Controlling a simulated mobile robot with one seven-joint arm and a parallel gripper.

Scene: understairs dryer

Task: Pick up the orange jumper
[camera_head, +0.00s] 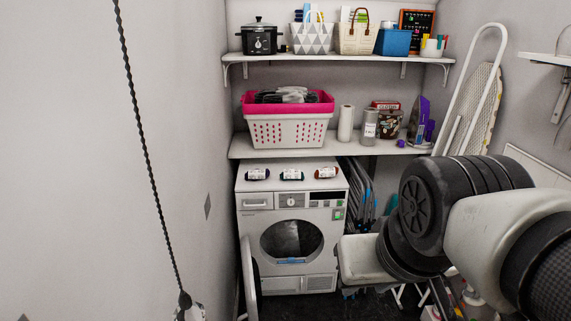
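No orange jumper can be made out in this view. A white front-loading dryer (258,224) stands under the shelves against the back wall. Its round door (249,282) is swung open to the left. Its drum opening (292,241) shows a dark interior with something greyish in it, too unclear to name. My arm reaches in from the right, in front of the space beside the dryer. My gripper is not visible, so its state does not show.
A white laundry basket with a pink rim (288,132) stands on the lower shelf (390,151). An ironing board (482,110) leans at the right. A white-topped object (362,262) stands right of the dryer. A dark twisted cord (142,140) hangs at the left.

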